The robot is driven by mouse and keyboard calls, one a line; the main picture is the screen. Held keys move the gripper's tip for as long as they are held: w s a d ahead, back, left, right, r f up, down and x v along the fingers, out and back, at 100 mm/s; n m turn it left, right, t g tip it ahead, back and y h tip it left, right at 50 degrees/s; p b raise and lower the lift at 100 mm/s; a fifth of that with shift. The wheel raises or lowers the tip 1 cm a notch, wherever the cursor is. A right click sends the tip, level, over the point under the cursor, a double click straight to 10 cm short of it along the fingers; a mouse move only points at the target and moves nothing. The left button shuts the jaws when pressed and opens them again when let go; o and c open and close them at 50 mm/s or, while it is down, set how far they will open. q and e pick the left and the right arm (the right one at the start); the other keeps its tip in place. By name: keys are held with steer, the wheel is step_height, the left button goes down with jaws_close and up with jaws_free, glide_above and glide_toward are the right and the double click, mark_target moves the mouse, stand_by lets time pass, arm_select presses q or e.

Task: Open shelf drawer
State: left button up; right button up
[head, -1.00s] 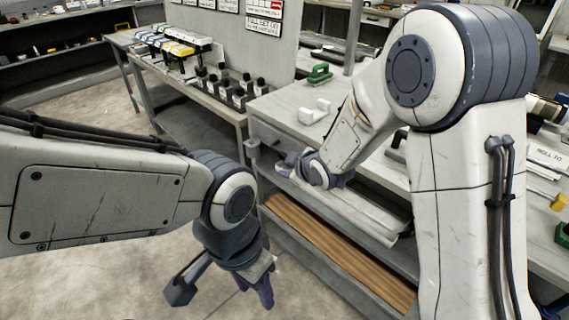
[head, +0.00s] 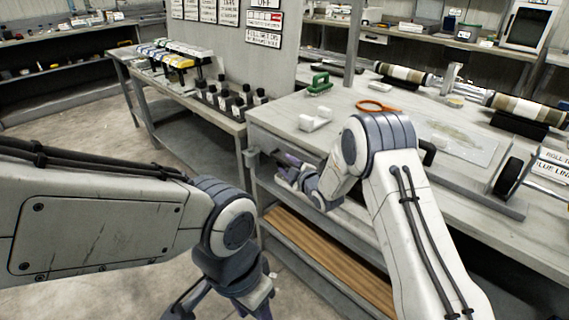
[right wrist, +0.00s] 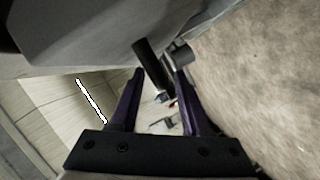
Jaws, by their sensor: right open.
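A grey workbench (head: 345,112) stands right of centre in the head view, with a grey handle-like part (head: 250,157) at its front left corner. My right gripper (head: 287,167) is at the bench front, just right of that part. In the right wrist view its purple fingers (right wrist: 160,76) are apart. A dark bar (right wrist: 152,65) and a grey rounded end (right wrist: 181,54) show at the fingertips. The bar lies between the fingers in the picture; contact cannot be told. The drawer front is mostly hidden by my right arm. My left gripper (head: 228,308) hangs low over the floor, fingers apart, partly cut off.
On the bench top lie a green-handled tool (head: 319,82), a white block (head: 315,120) and an orange ring-shaped tool (head: 377,106). A wooden-looking lower shelf (head: 325,255) is below. A side table (head: 185,97) holds several dark bottles. Bare floor (head: 75,145) is at the left.

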steer(key=shift+x, duration=1.05)
jaws_close()
stand_by(0.7)
